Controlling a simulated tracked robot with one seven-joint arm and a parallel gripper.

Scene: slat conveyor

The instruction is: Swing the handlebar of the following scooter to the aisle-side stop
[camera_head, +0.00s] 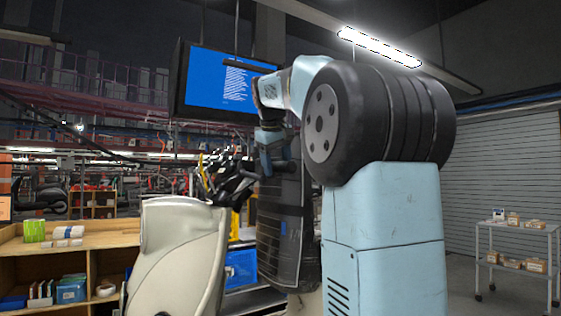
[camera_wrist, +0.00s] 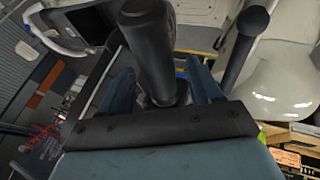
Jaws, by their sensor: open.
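A cream scooter (camera_head: 178,255) stands left of my arm in the head view. Its dark handlebar (camera_head: 232,190) reaches up beside my gripper (camera_head: 272,158). In the wrist view my gripper (camera_wrist: 160,84) is open, with one blue finger on each side of a thick black handlebar grip (camera_wrist: 150,42). The grip runs between the fingers, and I cannot tell whether either finger touches it. A second dark grip-like bar (camera_wrist: 243,48) stands to the right, outside the fingers. The scooter's pale body also shows in the wrist view (camera_wrist: 288,82). My arm hides part of the area behind it in the head view.
A wooden shelf (camera_head: 95,241) with boxes and bins stands at the left. A monitor with a blue screen (camera_head: 222,82) hangs behind my arm. A grey trolley (camera_head: 517,230) with small boxes stands far right. The floor near the trolley looks clear.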

